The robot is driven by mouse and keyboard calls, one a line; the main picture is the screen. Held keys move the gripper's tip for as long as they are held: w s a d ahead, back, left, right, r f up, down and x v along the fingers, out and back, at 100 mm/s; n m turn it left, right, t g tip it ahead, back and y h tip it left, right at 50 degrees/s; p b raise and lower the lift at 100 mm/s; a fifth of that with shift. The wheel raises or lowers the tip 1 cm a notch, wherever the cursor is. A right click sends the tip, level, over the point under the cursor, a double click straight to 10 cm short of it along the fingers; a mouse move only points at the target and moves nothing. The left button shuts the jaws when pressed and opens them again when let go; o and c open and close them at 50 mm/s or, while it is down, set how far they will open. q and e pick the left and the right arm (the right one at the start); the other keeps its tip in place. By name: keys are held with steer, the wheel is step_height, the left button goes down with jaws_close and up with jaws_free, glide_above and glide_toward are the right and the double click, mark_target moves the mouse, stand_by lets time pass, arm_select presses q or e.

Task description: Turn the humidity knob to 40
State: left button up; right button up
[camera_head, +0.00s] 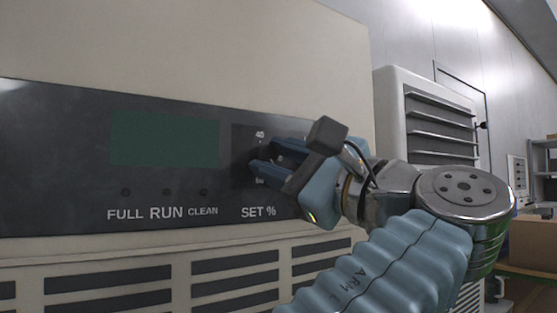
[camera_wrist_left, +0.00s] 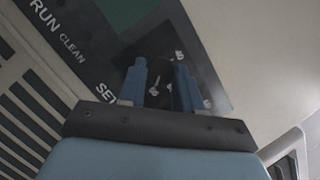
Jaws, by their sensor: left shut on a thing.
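The dark humidity knob (camera_wrist_left: 160,82) is on the black control panel (camera_head: 60,150) above the "SET %" label. My left gripper (camera_head: 262,156) reaches the panel from the right in the head view and is shut on the knob. In the left wrist view, the two blue fingers (camera_wrist_left: 160,70) stand on either side of the knob. A "40" mark (camera_head: 260,134) shows above the fingers, and another mark below is partly covered. The fingers hide most of the knob in the head view, and I cannot tell which value it points to. My right gripper is not in view.
A blank green display (camera_head: 165,138) is left of the knob, with small dark indicators and "FULL RUN CLEAN" lettering below. Vent slots (camera_head: 108,279) run under the panel. A white louvred unit (camera_head: 394,110) and a cardboard box (camera_head: 533,243) stand to the right.

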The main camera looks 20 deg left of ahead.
arm_select(q)
steer(key=o, duration=1)
steer(key=v, duration=1.3)
steer(key=shift+s+d+f, duration=0.1)
steer(key=shift+d, duration=0.3)
